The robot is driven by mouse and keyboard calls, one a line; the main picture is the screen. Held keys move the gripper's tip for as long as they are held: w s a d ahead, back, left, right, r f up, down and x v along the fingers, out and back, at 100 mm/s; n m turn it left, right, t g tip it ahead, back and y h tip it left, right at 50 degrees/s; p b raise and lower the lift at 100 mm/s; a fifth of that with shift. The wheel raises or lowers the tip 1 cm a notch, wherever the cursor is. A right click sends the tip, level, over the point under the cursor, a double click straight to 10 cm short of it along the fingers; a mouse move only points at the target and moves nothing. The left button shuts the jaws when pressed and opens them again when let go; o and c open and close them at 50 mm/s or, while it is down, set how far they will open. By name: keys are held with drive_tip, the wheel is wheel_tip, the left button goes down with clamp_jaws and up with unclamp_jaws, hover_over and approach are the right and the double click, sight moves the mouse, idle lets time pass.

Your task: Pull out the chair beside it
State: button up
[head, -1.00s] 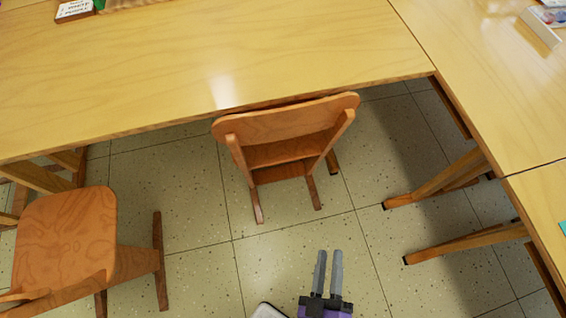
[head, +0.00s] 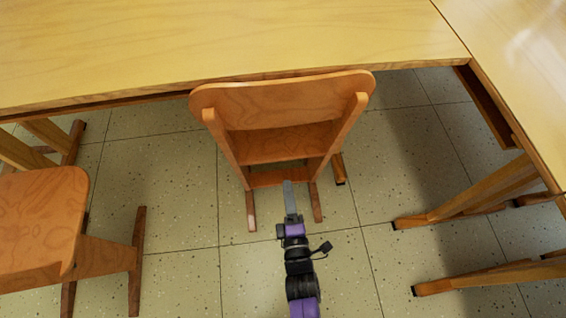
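A wooden chair (head: 285,103) stands in the middle of the head view, with its backrest facing me. Its seat runs under the edge of the wooden table (head: 220,40). My gripper (head: 289,184) reaches up from the bottom of the view. Its fingertips overlap the chair's lower crossbar in the picture, below the backrest. I cannot tell whether they touch the chair. The fingers line up one behind the other, so the gap between them is hidden.
Another wooden chair (head: 40,215) stands at the left, partly cut off. A second table (head: 530,70) joins at the right, with wooden legs (head: 475,195) spreading over the floor. Tiled floor (head: 180,270) is clear on both sides of my gripper.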

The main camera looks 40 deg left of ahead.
sight(283, 160)
drive_tip(key=b+x, duration=0.3)
drive_tip(key=b, duration=0.1)
drive_tip(key=b+x, duration=0.8)
drive_tip(key=shift+w+a+f, duration=0.1)
drive_tip(key=shift+a+f, duration=0.1)
drive_tip(key=shift+f, duration=0.1)
drive_tip(key=shift+w+a+r+b, duration=0.15)
drive_tip(key=shift+w+a+b, duration=0.35)
drive_tip(key=shift+b, duration=0.35)
drive_tip(key=shift+w+a+r, duration=0.1)
clamp_jaws()
drive_tip(key=shift+r, duration=0.15)
idle(0.3)
